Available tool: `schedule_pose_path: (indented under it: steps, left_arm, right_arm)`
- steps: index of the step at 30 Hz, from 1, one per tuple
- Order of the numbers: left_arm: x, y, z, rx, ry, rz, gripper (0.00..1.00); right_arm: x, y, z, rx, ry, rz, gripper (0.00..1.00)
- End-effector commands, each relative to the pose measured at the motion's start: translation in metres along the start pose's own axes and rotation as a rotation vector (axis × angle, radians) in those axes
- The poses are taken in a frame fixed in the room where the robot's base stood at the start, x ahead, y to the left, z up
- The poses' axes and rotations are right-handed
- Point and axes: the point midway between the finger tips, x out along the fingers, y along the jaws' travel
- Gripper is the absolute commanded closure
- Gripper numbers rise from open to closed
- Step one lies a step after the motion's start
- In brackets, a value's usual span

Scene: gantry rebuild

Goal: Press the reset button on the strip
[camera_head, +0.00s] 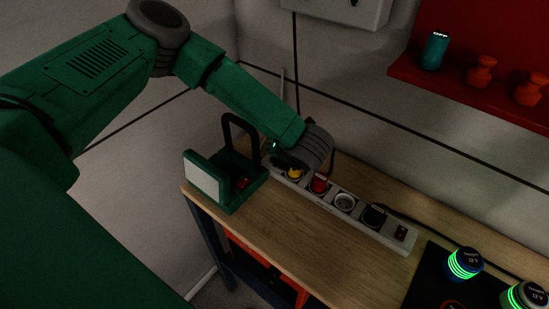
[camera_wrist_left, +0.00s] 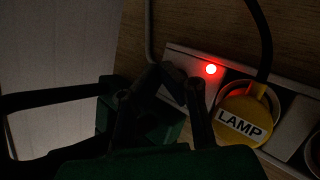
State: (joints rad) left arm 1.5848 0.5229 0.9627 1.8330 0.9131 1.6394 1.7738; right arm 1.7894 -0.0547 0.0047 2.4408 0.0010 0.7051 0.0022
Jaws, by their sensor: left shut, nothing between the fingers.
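The light grey power strip (camera_head: 401,247) lies along the back of the wooden bench. A yellow plug (camera_head: 294,174), a red plug (camera_head: 319,183) and a black plug (camera_head: 375,214) sit in it, and a red rocker switch (camera_head: 401,232) is at its right end. My left gripper (camera_head: 277,156) is shut and empty over the strip's left end. In the left wrist view its fingers (camera_wrist_left: 178,84) overlap the strip's end, beside a glowing red spot (camera_wrist_left: 211,69) and the yellow LAMP plug (camera_wrist_left: 243,118). I cannot tell whether the fingers touch. No reset button is clearly identifiable.
A green box-like device (camera_head: 234,190) with a black handle and pale panel stands left of the strip. A black mat (camera_head: 421,284) with green-lit cylinders (camera_head: 464,264) lies at right. A red shelf (camera_head: 470,97) hangs behind. The bench front is clear.

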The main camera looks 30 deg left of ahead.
Motion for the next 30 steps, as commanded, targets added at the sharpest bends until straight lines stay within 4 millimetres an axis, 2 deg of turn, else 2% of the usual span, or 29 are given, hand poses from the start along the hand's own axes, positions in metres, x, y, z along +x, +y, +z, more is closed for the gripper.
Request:
schedule_pose_path:
  steps: [30]
  left_arm:
    - [0.0062,-0.0046,-0.0051,0.000,0.000,0.000,1.00]
  right_arm:
    - [0.0035,0.0000,0.0002,0.000,0.000,0.000,1.00]
